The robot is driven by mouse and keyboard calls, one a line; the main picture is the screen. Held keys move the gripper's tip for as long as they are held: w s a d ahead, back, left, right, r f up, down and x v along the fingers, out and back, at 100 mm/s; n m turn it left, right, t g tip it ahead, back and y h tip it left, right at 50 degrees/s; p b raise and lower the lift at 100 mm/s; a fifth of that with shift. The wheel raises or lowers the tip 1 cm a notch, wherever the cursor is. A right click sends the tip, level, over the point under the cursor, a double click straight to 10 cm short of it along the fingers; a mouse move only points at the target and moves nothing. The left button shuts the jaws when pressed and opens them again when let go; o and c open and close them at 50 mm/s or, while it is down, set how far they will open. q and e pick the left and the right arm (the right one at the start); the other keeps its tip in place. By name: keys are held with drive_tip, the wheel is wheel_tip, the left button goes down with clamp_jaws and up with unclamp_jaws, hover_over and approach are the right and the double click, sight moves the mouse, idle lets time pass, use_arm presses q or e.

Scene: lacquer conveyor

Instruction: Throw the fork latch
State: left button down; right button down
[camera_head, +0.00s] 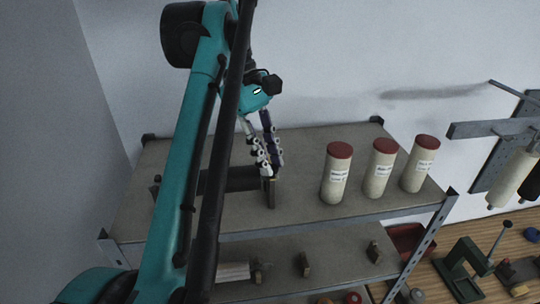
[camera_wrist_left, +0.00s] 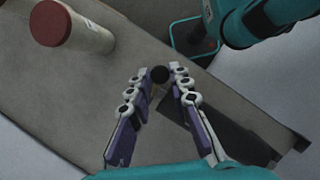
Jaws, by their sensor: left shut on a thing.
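My left gripper (camera_head: 269,170) reaches down to the top shelf, its two beaded fingers close together around a small upright piece. In the left wrist view the gripper (camera_wrist_left: 161,87) has a dark round knob (camera_wrist_left: 159,74) on a short yellowish stem between its fingertips. In the head view a brown upright post (camera_head: 270,195) stands just under the fingertips. A dark bar (camera_head: 243,179) lies on the shelf beside it, partly hidden by my arm; a dark flat piece (camera_wrist_left: 236,131) also shows in the wrist view. I cannot tell which part is the fork latch. My right gripper is out of view.
Several cream canisters with red lids, one of them here (camera_head: 337,174), stand to the right on the shelf (camera_head: 300,208). A lower shelf (camera_head: 335,262) holds small brown pieces. A wooden bench (camera_head: 515,240) with a green clamp (camera_head: 463,270) lies at lower right.

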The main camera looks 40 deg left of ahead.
use_arm(q)
drive_tip(key=c, duration=1.4)
unclamp_jaws()
drive_tip(key=shift+o, duration=0.2)
drive_tip(key=v, duration=0.7)
drive_tip(key=shift+a+r, duration=0.2)
drive_tip(key=shift+r, duration=0.05)
